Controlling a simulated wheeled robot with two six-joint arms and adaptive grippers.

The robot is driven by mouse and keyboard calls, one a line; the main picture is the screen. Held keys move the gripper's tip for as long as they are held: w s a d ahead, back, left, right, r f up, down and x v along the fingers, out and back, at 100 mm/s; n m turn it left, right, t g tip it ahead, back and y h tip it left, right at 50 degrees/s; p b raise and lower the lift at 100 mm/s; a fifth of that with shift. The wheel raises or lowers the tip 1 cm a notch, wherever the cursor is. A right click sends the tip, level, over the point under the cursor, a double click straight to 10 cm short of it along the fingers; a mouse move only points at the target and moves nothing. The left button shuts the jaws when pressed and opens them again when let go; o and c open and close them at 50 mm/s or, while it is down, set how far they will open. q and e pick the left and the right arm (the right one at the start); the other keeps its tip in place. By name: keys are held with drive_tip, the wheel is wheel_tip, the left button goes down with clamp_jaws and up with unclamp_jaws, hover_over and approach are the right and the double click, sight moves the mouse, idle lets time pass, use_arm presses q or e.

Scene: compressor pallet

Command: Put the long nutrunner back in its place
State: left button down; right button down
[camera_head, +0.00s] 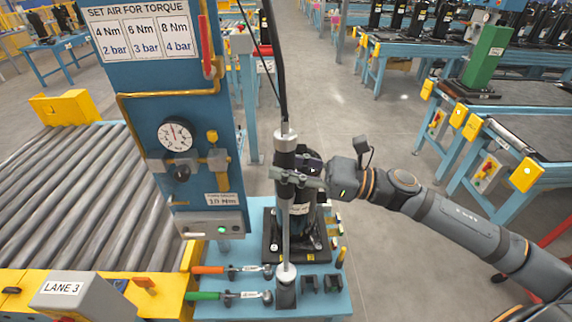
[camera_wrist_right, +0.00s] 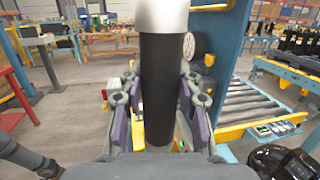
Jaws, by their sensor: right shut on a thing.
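The long nutrunner (camera_head: 288,230) is an upright tool with a silver cap, a black grip and a slim silver shaft; a dark cable runs up from its top. My right gripper (camera_head: 298,178) is shut around its black grip. In the right wrist view the grip (camera_wrist_right: 157,90) stands between the two purple-padded fingers (camera_wrist_right: 157,125). The shaft's lower end shows at a black holder (camera_head: 286,298) at the blue bench's front; I cannot tell whether it is seated in it or in front of it. My left gripper is out of view.
A black compressor (camera_head: 314,240) stands close behind the nutrunner on the blue bench (camera_head: 225,310). Wrenches with orange (camera_head: 210,269) and green (camera_head: 205,295) handles lie left. Small black holders (camera_head: 320,284) are right. A blue gauge panel (camera_head: 170,95) and roller conveyor (camera_head: 60,190) are left.

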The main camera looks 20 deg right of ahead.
sight(286, 134)
drive_tip(key=shift+f+b, duration=2.3)
drive_tip(key=shift+f, duration=0.25)
idle(0.5)
drive_tip(key=c, duration=0.8)
unclamp_jaws()
drive_tip(key=shift+s, duration=0.1)
drive_tip(key=shift+c, duration=0.2)
wheel_tip(286, 134, up, 13)
drive_tip(key=p, duration=1.2)
drive_tip(key=shift+r, duration=0.15)
